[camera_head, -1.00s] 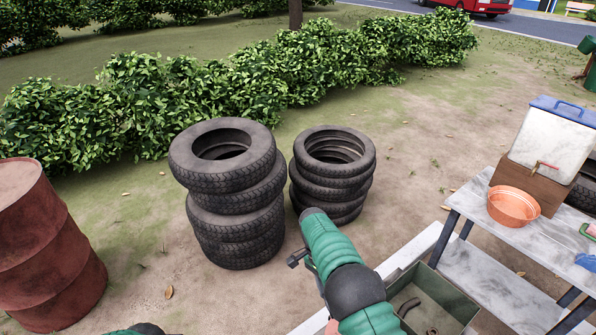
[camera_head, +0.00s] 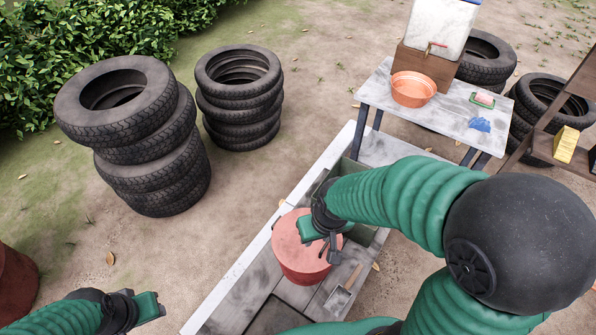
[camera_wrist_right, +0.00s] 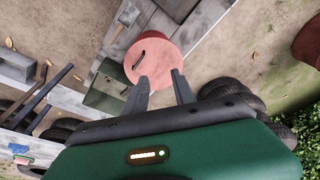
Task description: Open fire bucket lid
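The red fire bucket (camera_head: 297,262) stands on the grey cart with its round, pale red lid (camera_head: 290,236) on. In the right wrist view the lid (camera_wrist_right: 160,52) shows a small dark handle (camera_wrist_right: 139,60) near its edge. My right gripper (camera_head: 328,250) is over the lid and partly covers it in the head view. In the right wrist view my right gripper (camera_wrist_right: 160,76) has its fingers apart, with nothing between them; the handle lies beside the left fingertip. My left gripper (camera_head: 150,305) is at lower left, away from the bucket; its finger opening is unclear.
A green open box (camera_head: 360,232) is on the cart beside the bucket, and a scraper-like tool (camera_head: 340,295) lies in front. Tire stacks (camera_head: 155,180) stand at left. A table (camera_head: 385,97) with an orange bowl (camera_head: 413,88) stands behind.

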